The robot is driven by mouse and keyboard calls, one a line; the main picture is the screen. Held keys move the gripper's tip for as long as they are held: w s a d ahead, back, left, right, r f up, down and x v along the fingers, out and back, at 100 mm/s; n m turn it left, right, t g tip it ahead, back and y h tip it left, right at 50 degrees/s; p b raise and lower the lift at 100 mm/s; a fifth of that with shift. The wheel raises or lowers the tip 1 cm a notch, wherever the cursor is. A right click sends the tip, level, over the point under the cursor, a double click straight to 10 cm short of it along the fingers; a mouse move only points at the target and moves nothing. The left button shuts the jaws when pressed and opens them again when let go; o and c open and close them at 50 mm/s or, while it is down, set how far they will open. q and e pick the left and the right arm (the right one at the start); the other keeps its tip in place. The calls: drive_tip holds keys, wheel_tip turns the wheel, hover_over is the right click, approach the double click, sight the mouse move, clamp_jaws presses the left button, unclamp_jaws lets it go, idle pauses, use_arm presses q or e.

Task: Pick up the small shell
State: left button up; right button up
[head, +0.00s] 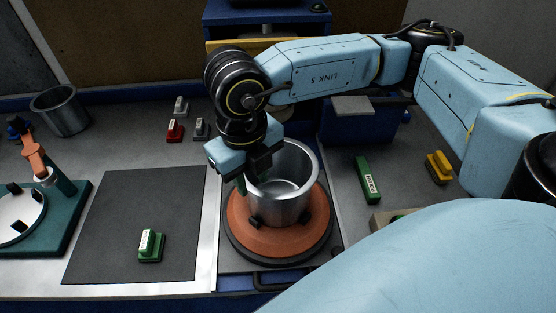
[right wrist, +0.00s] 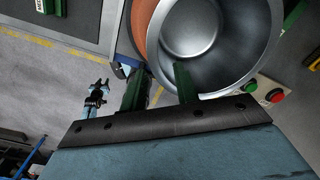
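A shiny metal pot-like shell (head: 299,165) stands upright and open on an orange round turntable (head: 272,238) in the head view. A second, similar metal shell (head: 60,112) stands at the far left; from the picture I cannot be sure which is the small one. My right gripper (head: 252,182) is open at the near-left rim of the turntable's shell. In the right wrist view its two green fingers (right wrist: 160,88) are apart, one outside the shell (right wrist: 208,32) and one over its inside. Contact with the wall cannot be told. My left gripper does not show in the head view.
A dark mat (head: 135,215) with a green labelled block (head: 151,246) lies left of the turntable. A green machine with a small orange arm (head: 36,160) is at the left edge. Green (head: 367,180) and yellow (head: 438,167) blocks lie right. A blue box (head: 357,140) stands behind.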

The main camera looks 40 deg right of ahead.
drive_tip(key=shift+w+d+f+p, duration=0.1)
drive_tip(key=shift+f+p, duration=0.3)
drive_tip(key=shift+f, duration=1.2)
drive_tip(key=shift+d+f+p, duration=0.1)
drive_tip(key=shift+f+p, duration=0.25)
drive_tip(key=shift+f, duration=1.25)
drive_tip(key=shift+c, duration=0.2)
clamp_jaws()
